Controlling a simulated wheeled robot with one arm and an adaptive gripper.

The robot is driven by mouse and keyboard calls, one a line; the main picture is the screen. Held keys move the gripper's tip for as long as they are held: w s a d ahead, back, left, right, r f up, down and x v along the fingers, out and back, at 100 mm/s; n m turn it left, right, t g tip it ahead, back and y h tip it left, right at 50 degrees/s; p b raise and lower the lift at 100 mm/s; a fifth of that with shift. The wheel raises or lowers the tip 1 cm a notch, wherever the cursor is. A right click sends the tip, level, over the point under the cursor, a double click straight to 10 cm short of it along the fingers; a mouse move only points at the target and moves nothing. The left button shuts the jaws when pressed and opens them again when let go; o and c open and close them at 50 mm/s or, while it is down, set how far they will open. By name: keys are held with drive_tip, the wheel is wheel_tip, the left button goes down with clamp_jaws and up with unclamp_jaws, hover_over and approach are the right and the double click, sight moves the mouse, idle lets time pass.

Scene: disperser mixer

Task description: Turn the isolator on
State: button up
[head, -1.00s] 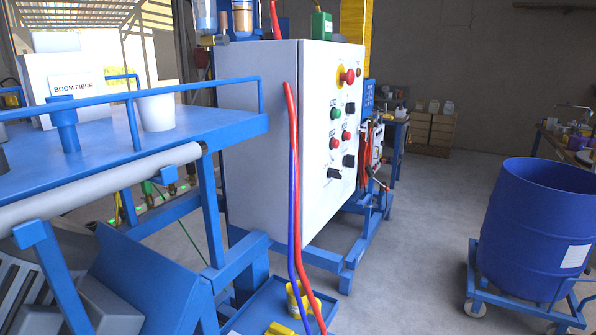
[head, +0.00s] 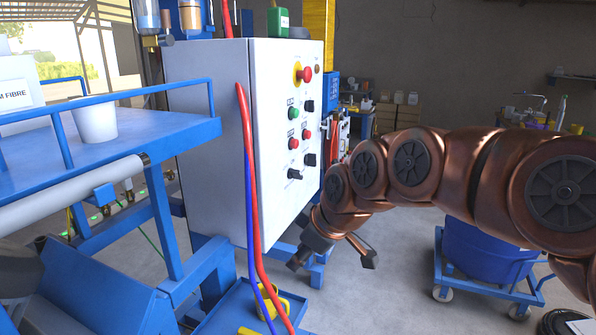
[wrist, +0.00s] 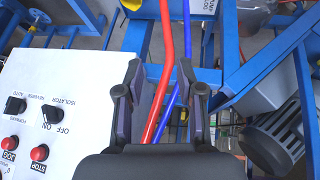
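The isolator knob (head: 294,174) is a black rotary switch, lowest on the front of the white control cabinet (head: 205,140). In the wrist view the knob (wrist: 52,112) shows at the left beside the label ISOLATOR, with ON and OFF marks near it. I cannot tell clearly which mark it points to. My gripper (head: 333,258) is open and empty, low in front of the cabinet, below and right of the knob. In the wrist view my gripper (wrist: 160,82) has its fingers spread, to the right of the panel and apart from the knob.
A red hose (head: 247,140) and a blue hose (head: 250,200) run down the cabinet's side; both show beyond my fingers in the wrist view. Other knobs, red buttons (head: 293,144) and an emergency stop (head: 306,75) share the panel. A blue drum (head: 480,245) stands at the right.

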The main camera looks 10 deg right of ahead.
drive_tip(key=w+d+r+n+t+y, duration=0.1)
drive_tip(key=w+d+r+n+t, duration=0.15)
drive_tip(key=w+r, duration=0.55)
drive_tip(key=n+t+p, duration=0.1)
drive_tip(key=n+t, duration=0.1)
drive_tip(key=t, duration=0.1)
approach(300, 174)
drive_tip(key=w+f, duration=0.1)
drive_tip(key=w, duration=0.2)
drive_tip(key=shift+m, duration=0.35)
drive_tip(key=shift+s+a+f+p+x, duration=0.15)
drive_tip(key=shift+p+x, duration=0.3)
drive_tip(key=shift+x, duration=0.85)
drive_tip(key=shift+s+a+p+x, duration=0.15)
drive_tip(key=shift+p+x, duration=0.3)
drive_tip(key=shift+x, duration=0.8)
drive_tip(key=shift+s+a+f+p+x, duration=0.1)
drive_tip(key=shift+p+x, duration=0.35)
drive_tip(key=shift+x, duration=0.85)
drive_tip(key=shift+c, duration=0.2)
clamp_jaws()
